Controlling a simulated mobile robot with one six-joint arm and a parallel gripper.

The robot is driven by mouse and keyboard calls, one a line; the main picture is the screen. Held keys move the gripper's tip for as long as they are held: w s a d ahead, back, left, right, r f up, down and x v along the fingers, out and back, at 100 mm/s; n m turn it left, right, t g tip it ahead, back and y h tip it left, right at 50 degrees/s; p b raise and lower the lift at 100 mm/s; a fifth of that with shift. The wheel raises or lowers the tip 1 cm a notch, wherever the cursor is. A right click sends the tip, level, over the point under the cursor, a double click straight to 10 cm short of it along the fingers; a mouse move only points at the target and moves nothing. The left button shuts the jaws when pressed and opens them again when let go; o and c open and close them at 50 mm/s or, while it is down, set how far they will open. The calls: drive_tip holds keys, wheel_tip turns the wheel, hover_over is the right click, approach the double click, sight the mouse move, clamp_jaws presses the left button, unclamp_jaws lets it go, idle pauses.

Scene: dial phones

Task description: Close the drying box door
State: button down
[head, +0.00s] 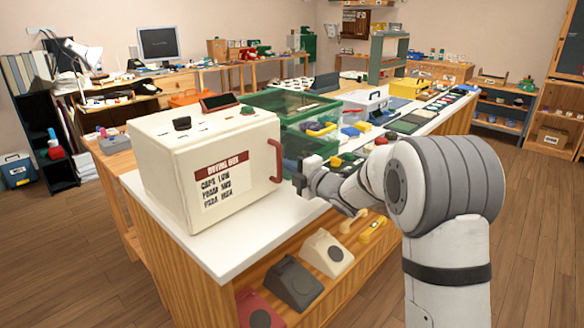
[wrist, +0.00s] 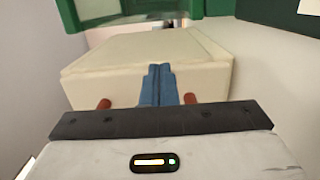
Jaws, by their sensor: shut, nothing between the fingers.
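The drying box (head: 205,165) is a cream box with a red-and-white label, standing on the near left end of the white counter. Its red handle (head: 276,160) sits at the right end of the box. My gripper (head: 299,181) is just right of this handle, at about its lower end. In the wrist view the blue fingers (wrist: 158,72) are pressed together and empty, in front of the box's cream face (wrist: 125,93). Red handle ends (wrist: 103,104) show on both sides of them. No door gap is visible from these angles; I cannot tell whether the fingers touch the door.
Green crates (head: 295,105) stand behind the box. Small parts (head: 345,158) lie near my arm. Phones (head: 328,252) sit on the shelf below the counter (head: 225,255). Floor on the right is clear.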

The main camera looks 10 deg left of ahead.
drive_tip(key=w+d+v, duration=0.1)
drive_tip(key=v, duration=1.3)
drive_tip(key=s+d+r+m+t+h+p, duration=0.1)
drive_tip(key=d+r+m+t+h+p, duration=0.1)
drive_tip(key=d+r+m+h+p, duration=0.55)
drive_tip(key=s+d+r+m+g+h+p, duration=0.2)
drive_tip(key=s+d+m+g+h+p, duration=0.15)
drive_tip(key=s+d+m+h, duration=0.4)
drive_tip(key=s+a+m+g+p, duration=0.1)
drive_tip(key=s+m+g+p, duration=0.3)
drive_tip(key=s, duration=0.8)
drive_tip(key=s+a+r+m+g+y+p, duration=0.1)
drive_tip(key=s+m+g+p, duration=0.3)
drive_tip(key=s+m, duration=0.4)
drive_tip(key=s, duration=0.4)
drive_tip(key=shift+a+r+y, duration=0.3)
drive_tip(key=shift+a+r, duration=0.05)
drive_tip(key=shift+a, duration=0.05)
